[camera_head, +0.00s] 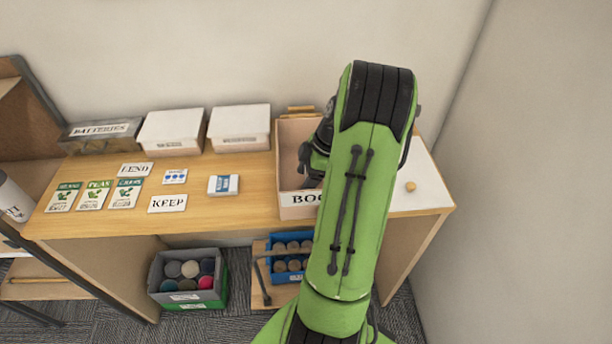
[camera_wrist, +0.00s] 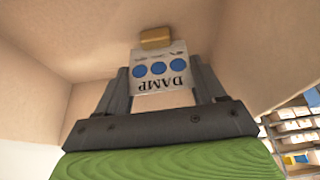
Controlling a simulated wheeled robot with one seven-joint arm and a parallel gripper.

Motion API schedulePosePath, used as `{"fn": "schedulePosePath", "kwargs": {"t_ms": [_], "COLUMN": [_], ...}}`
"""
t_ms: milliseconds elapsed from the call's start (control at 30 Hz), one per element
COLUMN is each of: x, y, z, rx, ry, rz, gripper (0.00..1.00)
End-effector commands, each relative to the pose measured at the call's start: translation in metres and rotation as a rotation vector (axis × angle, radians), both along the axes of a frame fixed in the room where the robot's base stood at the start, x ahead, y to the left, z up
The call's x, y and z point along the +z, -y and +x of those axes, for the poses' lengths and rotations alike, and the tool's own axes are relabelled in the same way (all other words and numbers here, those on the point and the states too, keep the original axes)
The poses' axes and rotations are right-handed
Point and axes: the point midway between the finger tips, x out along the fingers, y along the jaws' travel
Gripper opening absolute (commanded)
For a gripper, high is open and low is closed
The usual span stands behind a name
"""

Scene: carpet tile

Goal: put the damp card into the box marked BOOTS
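The damp card (camera_wrist: 160,68), white with three blue dots and the word DAMP upside down, shows between the two fingers of my gripper (camera_wrist: 160,80) in the wrist view. Its sides meet both fingers, so my gripper appears shut on it. The box marked BOOTS (camera_head: 287,203) stands on the table's right part in the head view. My gripper is at or inside its opening, and my arm hides much of the box and its label. Pale box walls surround the gripper in the wrist view. A tan patch (camera_wrist: 156,38) shows just beyond the card.
A similar blue-dotted card (camera_head: 174,177) lies on the table, beside LEND (camera_head: 135,169) and KEEP (camera_head: 167,204) labels, seed packets (camera_head: 95,195) and a blue-white item (camera_head: 223,185). Lidded boxes (camera_head: 240,127) line the back. Bins (camera_head: 188,278) stand below. A wall is at right.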

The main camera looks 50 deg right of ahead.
Motion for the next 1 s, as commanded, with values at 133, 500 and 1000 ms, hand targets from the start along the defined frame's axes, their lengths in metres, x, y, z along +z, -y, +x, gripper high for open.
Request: {"fn": "schedulePosePath", "kwargs": {"t_ms": [133, 500, 1000], "x": [0.000, 0.006, 0.110], "y": [0.000, 0.000, 0.029], "z": [0.000, 0.000, -0.033], "rx": [0.000, 0.000, -0.001], "ry": [0.000, 0.000, 0.001], "rz": [0.000, 0.000, -0.001], "gripper": [0.90, 0.95, 0.95]}}
